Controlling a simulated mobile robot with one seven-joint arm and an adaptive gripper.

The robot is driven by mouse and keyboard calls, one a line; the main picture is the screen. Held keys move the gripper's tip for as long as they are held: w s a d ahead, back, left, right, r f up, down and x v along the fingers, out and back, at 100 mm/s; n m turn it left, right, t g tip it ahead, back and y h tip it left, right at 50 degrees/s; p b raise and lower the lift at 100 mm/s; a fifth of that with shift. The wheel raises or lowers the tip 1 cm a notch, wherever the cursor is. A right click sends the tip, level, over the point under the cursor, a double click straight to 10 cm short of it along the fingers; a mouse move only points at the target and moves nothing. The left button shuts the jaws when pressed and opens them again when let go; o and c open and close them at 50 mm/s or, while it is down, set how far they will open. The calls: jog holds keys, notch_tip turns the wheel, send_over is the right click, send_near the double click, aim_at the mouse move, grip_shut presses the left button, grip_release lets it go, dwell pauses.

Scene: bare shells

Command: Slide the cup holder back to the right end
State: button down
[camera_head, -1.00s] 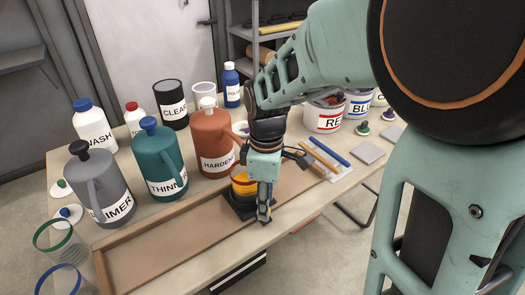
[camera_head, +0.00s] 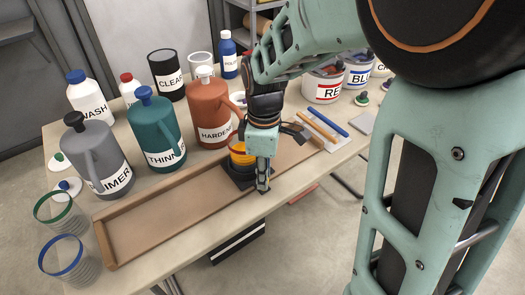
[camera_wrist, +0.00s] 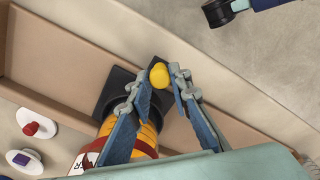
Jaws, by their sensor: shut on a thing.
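The cup holder (camera_head: 239,182) is a dark square base in a long wooden trough (camera_head: 160,224). It stands right of the trough's middle, with bare floor to its left and some to its right. A yellow-orange cup (camera_head: 240,158) sits in it, and in the wrist view the cup (camera_wrist: 146,139) shows behind my left finger. A yellow knob (camera_wrist: 159,76) stands at the holder's edge. My gripper (camera_head: 263,187) is shut on this knob, between its fingertips in the wrist view (camera_wrist: 161,78). My arm hides part of the trough's right portion.
Jugs, among them a teal one (camera_head: 157,128) and a rust-coloured one (camera_head: 209,105), stand behind the trough. Two clear cups, one blue-rimmed (camera_head: 62,256), stand at the left. Pencils (camera_head: 320,127) and a red-labelled bucket (camera_head: 324,88) are at the right.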

jog(key=w+d, duration=0.3)
jog(key=d, duration=0.1)
jog(key=w+d+p, duration=0.1)
jog(key=w+d, duration=0.2)
jog(key=d, duration=0.2)
jog(key=w+d+p, duration=0.1)
jog(key=w+d, duration=0.2)
jog(key=d, duration=0.1)
jog(key=shift+w+d+r, duration=0.1)
jog(key=shift+w+d, duration=0.05)
jog(key=shift+d, duration=0.2)
jog(key=c, duration=1.8)
grip_release()
jog(key=shift+d, duration=0.1)
jog(key=shift+o, duration=0.2)
notch_tip(320, 180, up, 12)
